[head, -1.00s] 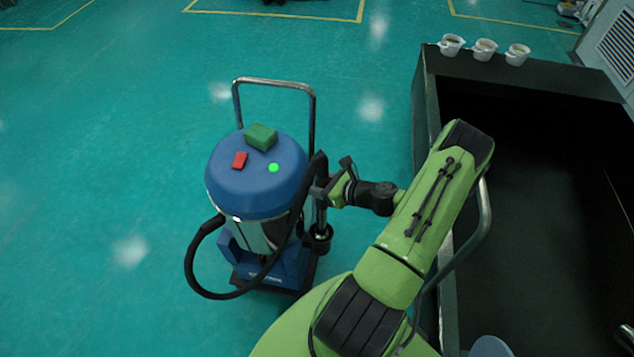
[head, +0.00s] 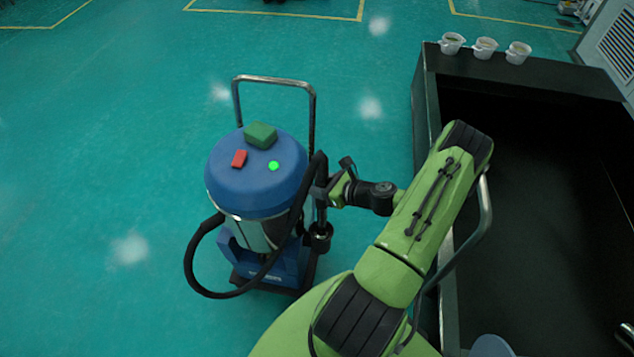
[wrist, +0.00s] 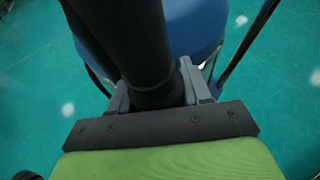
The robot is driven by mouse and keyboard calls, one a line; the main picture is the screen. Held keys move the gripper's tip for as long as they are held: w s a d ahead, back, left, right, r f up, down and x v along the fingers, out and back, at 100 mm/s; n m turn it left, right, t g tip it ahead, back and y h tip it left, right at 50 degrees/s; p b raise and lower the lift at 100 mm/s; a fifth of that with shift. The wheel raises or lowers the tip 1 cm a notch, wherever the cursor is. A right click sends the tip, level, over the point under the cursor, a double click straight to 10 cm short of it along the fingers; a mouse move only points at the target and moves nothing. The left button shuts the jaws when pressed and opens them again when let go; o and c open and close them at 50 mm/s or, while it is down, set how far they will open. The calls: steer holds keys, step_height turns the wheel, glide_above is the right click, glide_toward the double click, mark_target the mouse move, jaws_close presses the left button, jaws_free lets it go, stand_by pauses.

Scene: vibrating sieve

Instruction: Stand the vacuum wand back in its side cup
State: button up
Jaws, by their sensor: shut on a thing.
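The vacuum wand (head: 320,214) is a dark upright tube with a black hose curving from its top, at the right side of the blue vacuum (head: 251,185). My gripper (head: 327,190) is shut on the wand; in the wrist view the grey fingers (wrist: 155,90) clasp the thick black tube (wrist: 136,35) from both sides. The wand's lower end meets the dark side cup (head: 320,238) low on the vacuum's right. Whether the tip is fully seated inside the cup cannot be told. The wand looks nearly vertical.
A green sponge-like block (head: 261,135) and a red piece (head: 239,158) lie on the vacuum's lid beside a green light. A metal handle (head: 275,80) rises behind. A large dark bin (head: 434,140) with white cups (head: 485,47) on its rim stands right. The floor left is clear.

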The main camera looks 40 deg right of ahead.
steer(key=o, duration=1.1)
steer(key=p+v, duration=0.2)
steer(key=v, duration=1.3)
steer(key=shift+s+d+r, duration=0.1)
steer(key=shift+s+r, duration=0.05)
steer(key=shift+s, duration=0.2)
